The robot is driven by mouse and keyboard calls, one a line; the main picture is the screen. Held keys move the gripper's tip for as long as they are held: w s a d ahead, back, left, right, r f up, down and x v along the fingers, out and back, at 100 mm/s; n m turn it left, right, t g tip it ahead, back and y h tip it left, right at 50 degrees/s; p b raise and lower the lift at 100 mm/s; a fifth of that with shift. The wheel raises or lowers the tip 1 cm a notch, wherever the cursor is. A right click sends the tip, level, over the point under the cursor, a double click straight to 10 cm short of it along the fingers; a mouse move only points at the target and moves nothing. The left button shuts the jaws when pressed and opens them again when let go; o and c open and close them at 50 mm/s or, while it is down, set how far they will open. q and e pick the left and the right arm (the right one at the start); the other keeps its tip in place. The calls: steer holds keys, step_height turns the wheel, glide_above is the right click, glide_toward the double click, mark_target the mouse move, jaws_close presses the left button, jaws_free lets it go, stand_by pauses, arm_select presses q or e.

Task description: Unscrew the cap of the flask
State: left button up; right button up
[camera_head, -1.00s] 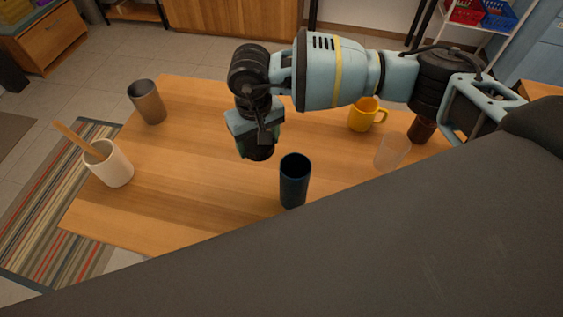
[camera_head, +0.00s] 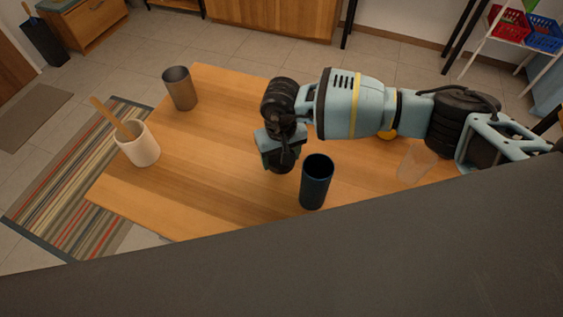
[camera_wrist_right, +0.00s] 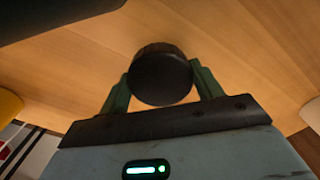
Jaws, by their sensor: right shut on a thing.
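My right gripper (camera_head: 281,160) is low over the wooden table, just left of and behind an open dark blue cylinder (camera_head: 317,185). In the right wrist view, its two green fingers are shut on a round black cap (camera_wrist_right: 161,74) with a ribbed rim. The cap sits between the fingertips. My left gripper is not in view.
The table (camera_head: 210,165) also holds a brown metal cup (camera_head: 180,90), a white pot with a wooden utensil (camera_head: 142,150) and a clear glass (camera_head: 415,165). A yellow mug (camera_head: 388,134) is mostly hidden behind my right arm.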

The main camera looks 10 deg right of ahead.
steer(key=shift+f, duration=1.7)
steer(key=shift+f, duration=0.1)
steer(key=shift+f, duration=0.15)
steer(key=o, duration=1.1)
step_height(320, 180, up, 12)
steer(key=shift+r, duration=0.25)
